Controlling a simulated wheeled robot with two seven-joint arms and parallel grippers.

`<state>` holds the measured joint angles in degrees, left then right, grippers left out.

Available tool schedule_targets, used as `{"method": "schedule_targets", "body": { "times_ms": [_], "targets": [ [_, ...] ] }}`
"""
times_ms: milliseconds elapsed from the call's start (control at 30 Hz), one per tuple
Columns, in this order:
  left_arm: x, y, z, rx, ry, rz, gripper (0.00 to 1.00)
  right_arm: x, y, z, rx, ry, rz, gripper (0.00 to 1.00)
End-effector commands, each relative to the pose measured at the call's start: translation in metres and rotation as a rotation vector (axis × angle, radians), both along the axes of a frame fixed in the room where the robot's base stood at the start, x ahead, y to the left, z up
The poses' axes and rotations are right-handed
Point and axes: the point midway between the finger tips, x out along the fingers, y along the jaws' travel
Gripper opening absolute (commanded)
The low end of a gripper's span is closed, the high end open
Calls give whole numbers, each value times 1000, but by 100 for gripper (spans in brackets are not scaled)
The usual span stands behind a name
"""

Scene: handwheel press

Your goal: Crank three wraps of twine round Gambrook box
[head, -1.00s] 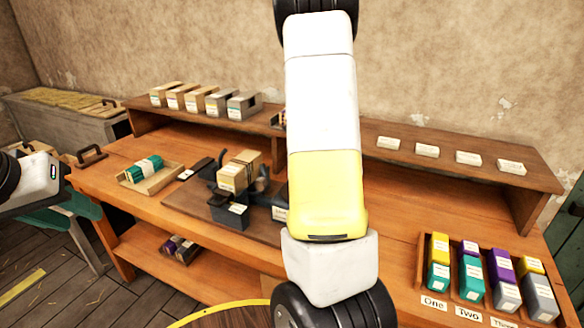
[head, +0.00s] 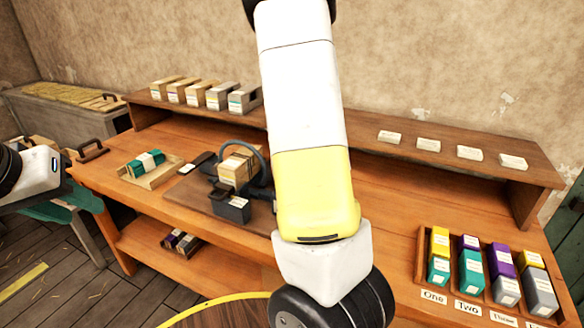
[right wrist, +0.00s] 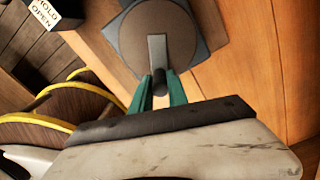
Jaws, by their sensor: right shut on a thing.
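A tan box (head: 237,168) with a white label sits in the dark press (head: 232,207) on the bench. I cannot read its name. A dark hoop (head: 262,160) arches over the box; I cannot make out twine around it. In the right wrist view my right gripper (right wrist: 160,92) has its green fingers shut on the knob of a grey crank arm (right wrist: 157,50), which stands on a round grey plate (right wrist: 155,15). In the head view my right arm hides the crank and right gripper.
A wooden tray (head: 166,182) with a teal box stands left of the press. Several boxes (head: 216,97) and white cards (head: 429,145) line the shelf. A rack (head: 421,262) of coloured boxes is at right. A "HOLD OPEN" block (right wrist: 48,12) is near the crank.

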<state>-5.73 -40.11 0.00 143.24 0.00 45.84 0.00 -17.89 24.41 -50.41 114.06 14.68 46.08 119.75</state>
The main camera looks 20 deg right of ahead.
Motion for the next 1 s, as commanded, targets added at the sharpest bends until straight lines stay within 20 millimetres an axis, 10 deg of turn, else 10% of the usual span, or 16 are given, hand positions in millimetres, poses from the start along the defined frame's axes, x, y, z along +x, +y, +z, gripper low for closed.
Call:
{"method": "schedule_targets", "body": {
  "times_ms": [1000],
  "targets": [
    [0,0,0,0,0,0,36,11,39,0,-2,-4,-908,0]
  ]
}}
